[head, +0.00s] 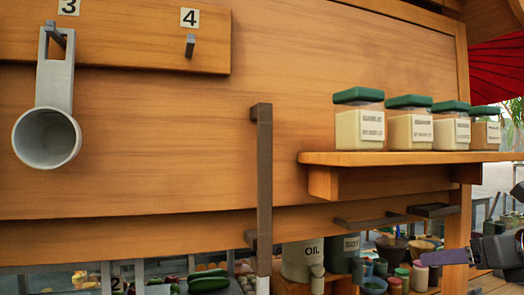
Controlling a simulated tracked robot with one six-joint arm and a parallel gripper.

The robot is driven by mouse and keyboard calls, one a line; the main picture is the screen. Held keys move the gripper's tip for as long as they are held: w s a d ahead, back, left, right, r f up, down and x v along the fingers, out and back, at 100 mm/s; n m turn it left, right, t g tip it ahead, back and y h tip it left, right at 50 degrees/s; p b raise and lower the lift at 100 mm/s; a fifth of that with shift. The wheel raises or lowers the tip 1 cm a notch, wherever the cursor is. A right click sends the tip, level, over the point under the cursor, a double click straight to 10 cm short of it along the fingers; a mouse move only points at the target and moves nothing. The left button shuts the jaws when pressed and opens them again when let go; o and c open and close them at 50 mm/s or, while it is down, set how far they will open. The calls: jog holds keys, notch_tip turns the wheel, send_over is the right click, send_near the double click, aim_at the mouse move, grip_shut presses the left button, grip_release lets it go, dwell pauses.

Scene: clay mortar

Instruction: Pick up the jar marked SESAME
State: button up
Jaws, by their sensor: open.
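Several clear square jars with green lids stand in a row on a wooden shelf (400,157) at the right. From left to right I see a front jar (359,127), a second jar (409,130), a third jar (451,132) and a last jar (486,135), which is partly covered. Each holds pale contents and has a white label. The print is too small to read, so I cannot tell which is SESAME. My gripper (488,248) shows only in part at the right edge, dark with a purplish piece, below the shelf and apart from the jars. It is open; nothing shows in it.
A grey cup (46,138) hangs from the hook marked 3; the hook (190,45) marked 4 is bare. A dark vertical handle (264,180) stands left of the shelf. Below are an OIL container (300,260), a grey-green container (343,252) and small bottles. A dark bracket (433,210) juts out under the shelf.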

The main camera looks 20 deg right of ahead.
jog(key=s+d+r+m, duration=0.1)
jog(key=s+d+r, duration=0.2)
jog(key=s+r, duration=0.15)
jog(key=n+t+y, duration=0.2)
jog(key=n+t, duration=0.1)
jog(key=t, duration=0.2)
send_near(423, 129)
jog(key=shift+w+a, duration=0.1)
jog(key=shift+w, duration=0.1)
jog(key=shift+w, duration=4.2)
jog(key=shift+w, duration=0.1)
